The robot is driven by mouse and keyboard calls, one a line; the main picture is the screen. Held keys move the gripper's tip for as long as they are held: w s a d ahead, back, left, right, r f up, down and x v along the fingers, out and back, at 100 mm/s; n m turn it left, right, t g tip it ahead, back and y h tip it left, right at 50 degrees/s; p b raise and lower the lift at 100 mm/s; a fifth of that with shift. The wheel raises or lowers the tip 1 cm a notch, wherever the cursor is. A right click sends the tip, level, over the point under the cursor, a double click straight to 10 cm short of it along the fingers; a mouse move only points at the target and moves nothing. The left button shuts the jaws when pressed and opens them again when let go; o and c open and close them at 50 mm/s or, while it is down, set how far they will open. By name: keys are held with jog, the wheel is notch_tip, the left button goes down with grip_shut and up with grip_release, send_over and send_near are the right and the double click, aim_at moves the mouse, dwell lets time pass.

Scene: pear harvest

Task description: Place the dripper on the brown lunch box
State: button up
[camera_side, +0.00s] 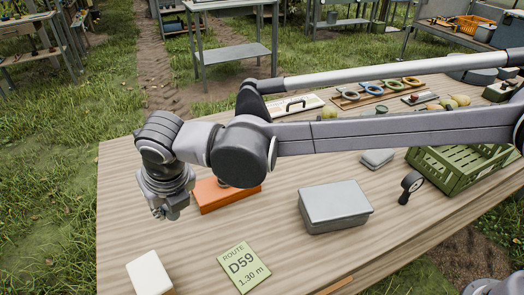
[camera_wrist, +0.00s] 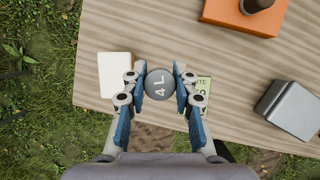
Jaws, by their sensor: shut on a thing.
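A round, dark grey dripper (camera_wrist: 160,84) marked "4 L" sits between the fingertips of my gripper (camera_wrist: 153,90) in the wrist view. My gripper is shut on it. In the side view my gripper (camera_side: 161,212) hangs at the left part of the table, in front of the orange-brown box, and the dripper cannot be made out there. The orange-brown box (camera_wrist: 232,16), the nearest match to the brown lunch box, lies up and right of my gripper in the wrist view. A dark brown round thing (camera_wrist: 259,3) stands on it. In the side view my arm partly covers this box (camera_side: 222,200).
A white block (camera_side: 149,272) and a green D59 card (camera_side: 243,268) lie near the front edge. A grey metal box (camera_side: 335,203), a black dial gauge (camera_side: 410,187) and a green crate (camera_side: 452,172) stand to the right. Bare wood lies between them.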

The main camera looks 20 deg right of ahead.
send_over(144, 268)
jog(key=s, duration=0.1)
jog(key=f, duration=0.5)
jog(key=shift+s+d+f, duration=0.2)
jog(key=shift+d+f, duration=0.1)
jog(key=shift+f, duration=2.1)
jog(key=shift+f, duration=0.1)
jog(key=o, duration=0.8)
